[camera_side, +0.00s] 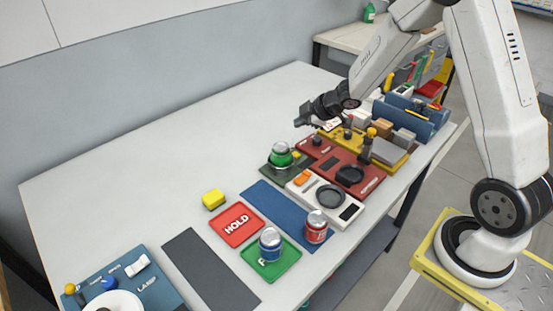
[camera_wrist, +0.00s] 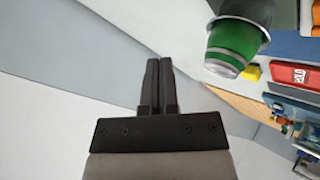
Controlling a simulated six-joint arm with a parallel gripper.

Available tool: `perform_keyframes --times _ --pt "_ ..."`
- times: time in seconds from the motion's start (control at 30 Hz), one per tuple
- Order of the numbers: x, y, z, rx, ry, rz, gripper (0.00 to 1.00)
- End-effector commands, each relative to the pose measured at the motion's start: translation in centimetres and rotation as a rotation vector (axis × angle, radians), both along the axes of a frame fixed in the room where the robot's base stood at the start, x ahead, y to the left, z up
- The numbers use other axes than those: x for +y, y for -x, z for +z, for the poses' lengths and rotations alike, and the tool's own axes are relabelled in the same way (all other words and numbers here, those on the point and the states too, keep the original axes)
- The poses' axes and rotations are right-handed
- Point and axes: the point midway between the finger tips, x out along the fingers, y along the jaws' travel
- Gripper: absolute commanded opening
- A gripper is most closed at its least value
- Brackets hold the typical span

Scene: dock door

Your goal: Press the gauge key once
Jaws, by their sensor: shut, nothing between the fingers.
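My gripper (camera_side: 300,121) is shut and empty, held above the table near its far side. Its two dark fingers (camera_wrist: 158,64) lie together in the wrist view. No key labelled as the gauge key can be read. A white device (camera_side: 325,199) has a dark round pan, a dark display and an orange key (camera_side: 302,178); it stands below and to the right of the gripper in the side view. A red unit (camera_side: 367,179) with a black round part sits behind it. A green can (camera_side: 281,155) stands on a dark green base, closer to the gripper; it also shows in the wrist view (camera_wrist: 235,45).
A yellow block (camera_side: 213,199), a red HOLD mat (camera_side: 237,225), a blue can (camera_side: 270,244) on a green mat and a red can (camera_side: 316,226) stand towards the front. Blue bins (camera_side: 418,121) crowd the right end.

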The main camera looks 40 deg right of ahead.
Motion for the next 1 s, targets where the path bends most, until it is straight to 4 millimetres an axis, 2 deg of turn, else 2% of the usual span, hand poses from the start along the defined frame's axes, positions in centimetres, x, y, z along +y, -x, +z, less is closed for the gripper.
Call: perform_keyframes --times 0.7,1.0 --pt "0.0 0.0 -6.7 0.002 -0.001 -0.001 0.0" --pt "0.0 0.0 -8.0 -0.001 0.0 -0.001 0.0"
